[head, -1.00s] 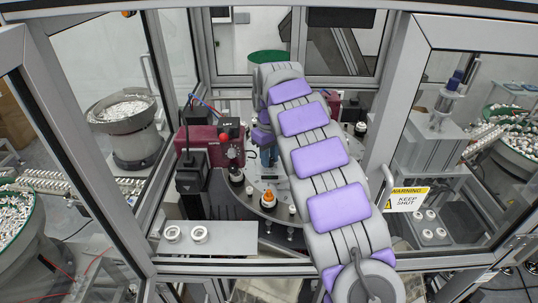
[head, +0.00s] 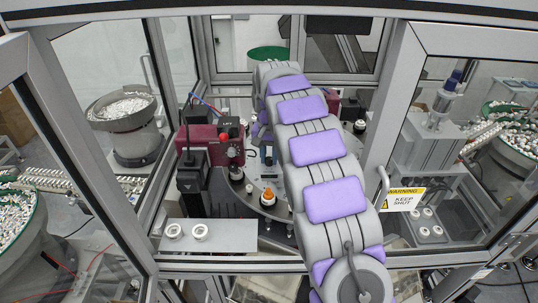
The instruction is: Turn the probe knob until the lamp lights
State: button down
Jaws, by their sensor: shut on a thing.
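My arm reaches up over the machine and bends down at its far end beside a maroon unit (head: 197,138) marked with a short label. My gripper is hidden behind my arm, so I cannot see its jaws or what they touch. A red ball-shaped part (head: 224,137) sits on the maroon unit, with small dark fittings (head: 235,154) beside it. I cannot tell which part is the probe knob. No lit lamp can be made out.
A grey shelf (head: 208,246) holds two white rings. Frame posts and a door with a yellow warning sign (head: 402,199) hem in my arm.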

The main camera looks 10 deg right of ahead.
jog(key=shift+m, duration=0.6)
jog(key=c, duration=0.9)
grip_release()
jog(key=shift+a, duration=0.1)
jog(key=shift+r, duration=0.1)
notch_tip(320, 180, up, 9)
jog(key=shift+f, duration=0.2)
notch_tip(320, 180, up, 6)
jog(key=p, duration=0.5)
send_over(268, 158)
jog(key=shift+r+p, duration=1.25)
jog(key=shift+p, duration=0.15)
